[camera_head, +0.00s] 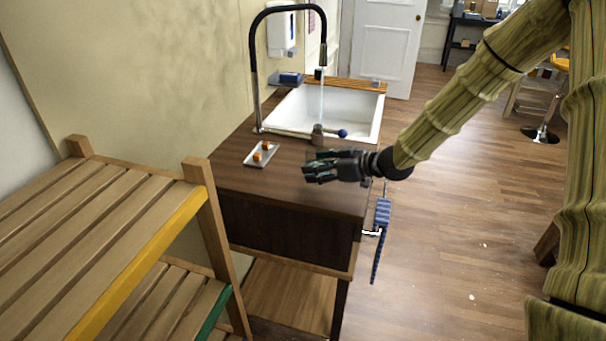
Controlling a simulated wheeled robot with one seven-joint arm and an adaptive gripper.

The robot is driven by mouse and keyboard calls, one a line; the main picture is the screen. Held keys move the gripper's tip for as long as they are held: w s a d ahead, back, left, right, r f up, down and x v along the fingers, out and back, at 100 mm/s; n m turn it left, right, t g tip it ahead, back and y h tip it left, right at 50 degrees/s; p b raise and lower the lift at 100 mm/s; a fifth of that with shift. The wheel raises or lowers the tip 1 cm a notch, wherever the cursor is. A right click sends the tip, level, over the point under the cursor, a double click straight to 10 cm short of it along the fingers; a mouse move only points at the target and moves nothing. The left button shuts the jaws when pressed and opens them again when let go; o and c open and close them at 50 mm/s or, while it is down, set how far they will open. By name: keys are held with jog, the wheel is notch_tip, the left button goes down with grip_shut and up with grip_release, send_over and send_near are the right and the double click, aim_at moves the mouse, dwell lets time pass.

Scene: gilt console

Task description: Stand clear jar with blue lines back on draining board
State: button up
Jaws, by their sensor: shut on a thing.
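My gripper (308,172) reaches in from the right, low over the dark wooden counter in front of the sink. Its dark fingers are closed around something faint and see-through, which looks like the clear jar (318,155). The fingers hide most of it, and I cannot make out its blue lines or its tilt. I cannot tell whether it touches the counter (235,182). A strip of slatted wood (352,84) lies along the far edge of the sink and may be the draining board.
The white sink (360,115) has a black arched tap (253,70) with water running. A small tray (250,158) with orange pieces lies left of my gripper. A blue cloth (382,212) hangs at the counter's right side. A slatted wooden rack (95,220) stands front left.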

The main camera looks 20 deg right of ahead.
jog(key=shift+w+a+f, duration=0.1)
jog(key=shift+w+a, duration=0.45)
jog(key=shift+a, duration=0.3)
jog(key=shift+w+a, duration=0.5)
jog(key=shift+a, duration=0.3)
jog(key=shift+w+a+f+p, duration=0.1)
jog(key=shift+f+p, duration=0.25)
jog(key=shift+f, duration=0.3)
jog(key=shift+w+a+f+p, duration=0.1)
jog(key=shift+f+p, duration=0.2)
jog(key=shift+f, duration=0.85)
jog(key=shift+d+f, duration=0.1)
jog(key=shift+f, duration=0.05)
jog(key=o, duration=1.3)
jog(key=shift+s, duration=0.1)
jog(key=shift+r+b+v, duration=0.1)
jog(key=shift+b+v, duration=0.35)
jog(key=shift+v, duration=2.6)
jog(key=shift+r+b+v, duration=0.15)
jog(key=shift+b+v, duration=0.3)
jog(key=shift+v, duration=2.55)
